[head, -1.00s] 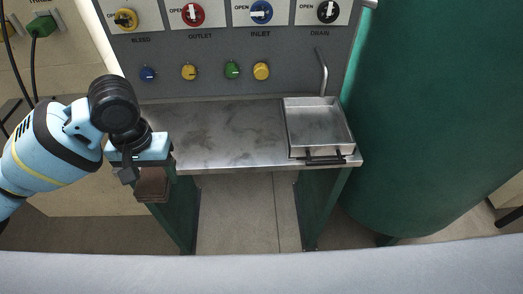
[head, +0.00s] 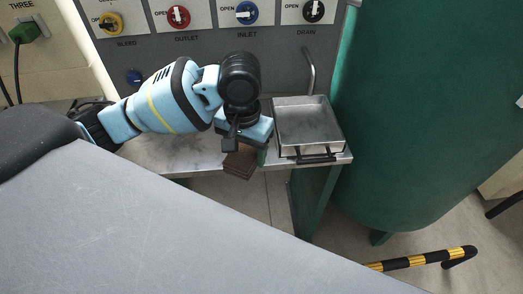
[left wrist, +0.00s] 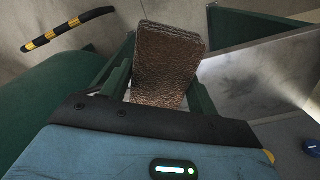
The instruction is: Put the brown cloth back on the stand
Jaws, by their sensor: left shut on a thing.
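The brown cloth (head: 239,162) is a folded, rough-textured pad. My left gripper (head: 240,148) is shut on it and holds it near the front edge of the metal bench, left of the square tray. In the left wrist view the cloth (left wrist: 167,65) sticks out beyond the gripper (left wrist: 165,100), between its two green fingers. I cannot make out a stand for the cloth. My right gripper is not in view.
A metal tray (head: 309,124) with a black handle sits on the right end of the bench (head: 188,154). A large green tank (head: 430,110) stands to the right. A black-and-yellow striped bar (head: 420,260) is low at right. Valve knobs line the panel behind.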

